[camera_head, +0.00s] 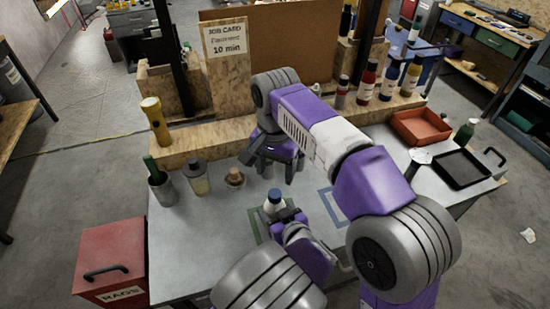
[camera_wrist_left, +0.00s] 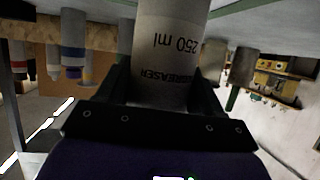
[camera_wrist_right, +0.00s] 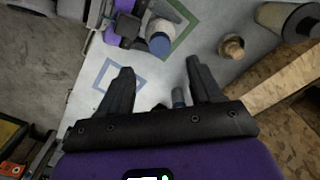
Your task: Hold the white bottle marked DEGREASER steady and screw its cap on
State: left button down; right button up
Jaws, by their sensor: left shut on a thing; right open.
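My left gripper (camera_head: 285,222) is shut on the white bottle (camera_head: 274,195) over the green-outlined square. In the left wrist view the bottle (camera_wrist_left: 172,45) shows upside-down DEGREASER and 250 ml lettering; its top is hidden. The right wrist view shows white and blue on the bottle (camera_wrist_right: 160,40); I cannot tell whether a cap is on it. My right gripper (camera_head: 278,165) is open, behind the bottle and apart from it.
A brown knob-like piece (camera_head: 235,177), a grey canister (camera_head: 195,180) and a cup (camera_head: 163,192) stand left of my right gripper. A wooden ledge (camera_head: 200,137) runs behind. A red tray (camera_head: 420,125) and black tray (camera_head: 462,168) lie right. A blue-outlined square (camera_head: 333,207) is empty.

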jog(key=shift+r, duration=1.9)
pick_arm(q)
jog(key=shift+c, duration=0.4)
grip_release()
jog(key=p+v, duration=0.2)
jog(key=v, duration=0.5)
jog(key=shift+s+d, duration=0.15)
jog(key=shift+s, duration=0.1)
pick_arm(e)
notch_tip(320, 180, up, 2)
jog(key=shift+r, duration=0.2)
pick_arm(q)
jog(key=shift+r, duration=0.1)
